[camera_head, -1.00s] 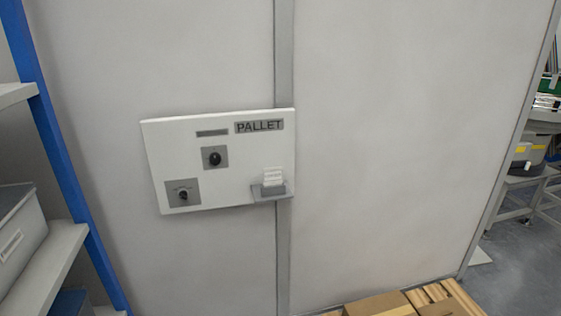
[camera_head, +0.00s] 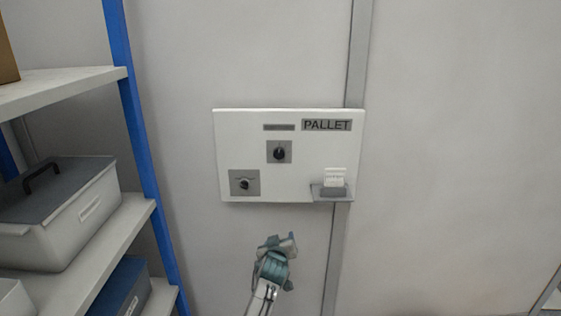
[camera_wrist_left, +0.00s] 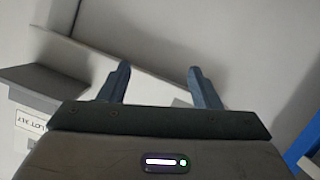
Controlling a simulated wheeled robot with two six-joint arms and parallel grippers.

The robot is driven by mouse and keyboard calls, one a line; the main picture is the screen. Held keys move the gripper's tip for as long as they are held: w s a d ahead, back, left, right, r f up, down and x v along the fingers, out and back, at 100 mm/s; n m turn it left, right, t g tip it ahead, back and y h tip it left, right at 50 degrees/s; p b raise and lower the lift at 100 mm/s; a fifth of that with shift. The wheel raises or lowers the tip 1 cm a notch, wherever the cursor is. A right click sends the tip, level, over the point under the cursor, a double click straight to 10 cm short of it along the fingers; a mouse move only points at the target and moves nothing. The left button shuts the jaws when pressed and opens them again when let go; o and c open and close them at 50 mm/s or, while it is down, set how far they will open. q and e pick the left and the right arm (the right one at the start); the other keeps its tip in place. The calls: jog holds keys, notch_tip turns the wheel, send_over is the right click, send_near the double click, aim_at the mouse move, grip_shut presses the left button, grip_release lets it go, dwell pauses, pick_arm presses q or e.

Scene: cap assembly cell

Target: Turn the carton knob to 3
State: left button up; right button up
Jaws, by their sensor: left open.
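A white panel (camera_head: 300,182) labelled PALLET is fixed to the wall. It carries two black knobs on grey square plates: an upper knob (camera_head: 279,153) near the middle and a lower knob (camera_head: 244,184) at the lower left. The markings around them are too small to read, so I cannot tell which is the carton knob or where either points. My left gripper (camera_head: 277,243) is open and empty, below the panel and apart from both knobs. In the left wrist view its two fingers (camera_wrist_left: 157,82) are spread. My right gripper is not in view.
A grey holder with white cards (camera_head: 334,181) juts from the panel's lower right. A shelf rack with a blue post (camera_head: 136,120) stands at the left, holding a lidded grey bin (camera_head: 62,222). The wall right of the panel is clear.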

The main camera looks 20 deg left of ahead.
aim_at(280, 155)
pick_arm(q)
notch_tip(280, 155, up, 23)
jog(key=w+n+t+y, duration=0.2)
jog(key=n+t, duration=0.1)
jog(key=n, duration=0.1)
jog(key=x, duration=0.3)
jog(key=p+x, duration=0.1)
jog(key=x, duration=0.1)
jog(key=a+p+x, duration=0.1)
jog(key=x, duration=0.2)
jog(key=shift+w, duration=0.15)
jog(key=shift+p+x, duration=0.4)
jog(key=shift+x, duration=0.55)
jog(key=shift+f, duration=0.15)
jog(key=shift+m, duration=0.3)
jog(key=c, duration=1)
